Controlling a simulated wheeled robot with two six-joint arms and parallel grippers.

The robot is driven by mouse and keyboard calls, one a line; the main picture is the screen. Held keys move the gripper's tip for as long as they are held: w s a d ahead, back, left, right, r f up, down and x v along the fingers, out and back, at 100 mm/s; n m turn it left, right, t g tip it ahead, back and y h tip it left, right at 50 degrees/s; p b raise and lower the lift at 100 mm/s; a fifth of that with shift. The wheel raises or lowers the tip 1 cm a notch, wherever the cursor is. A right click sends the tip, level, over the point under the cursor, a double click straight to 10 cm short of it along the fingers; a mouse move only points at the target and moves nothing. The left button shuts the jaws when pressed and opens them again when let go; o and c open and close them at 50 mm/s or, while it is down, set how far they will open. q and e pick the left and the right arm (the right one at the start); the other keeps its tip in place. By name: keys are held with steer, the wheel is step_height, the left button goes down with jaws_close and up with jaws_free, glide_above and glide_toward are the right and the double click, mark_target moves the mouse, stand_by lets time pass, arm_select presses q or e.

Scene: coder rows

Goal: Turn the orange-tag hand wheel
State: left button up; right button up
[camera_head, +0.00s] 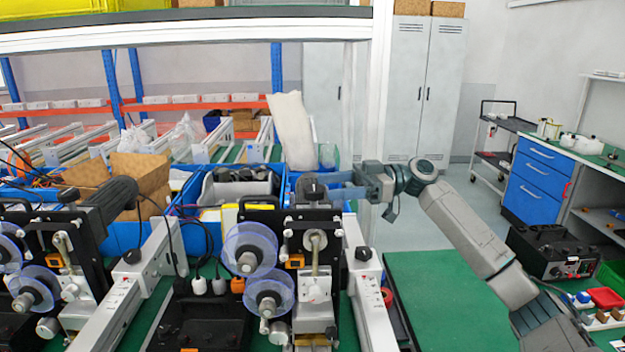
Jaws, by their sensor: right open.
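My right gripper (334,190) comes in from the right, with its blue fingers pointing left. It is open, with its fingertips at the dark round knob (313,188) on top of the nearer coder machine (315,225). I cannot tell whether they touch the knob. An orange tag (296,262) shows on the front of this machine, left of its metal shaft. A similar orange tag (54,262) shows on the left coder machine (85,228). Which wheel carries the orange tag is not clear. My left gripper is not in view.
Clear film reels (249,248) stick out left of the shaft. White rails (362,270) flank the machine. Blue bins (240,190) and a cardboard box (140,180) stand behind. The green table top (440,290) at right is mostly clear beneath my right arm.

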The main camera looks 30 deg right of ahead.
mark_target(312, 188)
steer(key=p+x, duration=0.1)
steer(key=x, duration=0.3)
steer(key=shift+r+p, duration=0.15)
steer(key=shift+p, duration=0.15)
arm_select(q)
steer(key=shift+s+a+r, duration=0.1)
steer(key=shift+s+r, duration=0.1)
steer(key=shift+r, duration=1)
arm_select(e)
steer(key=shift+w+a, duration=0.15)
steer(key=shift+a, duration=0.3)
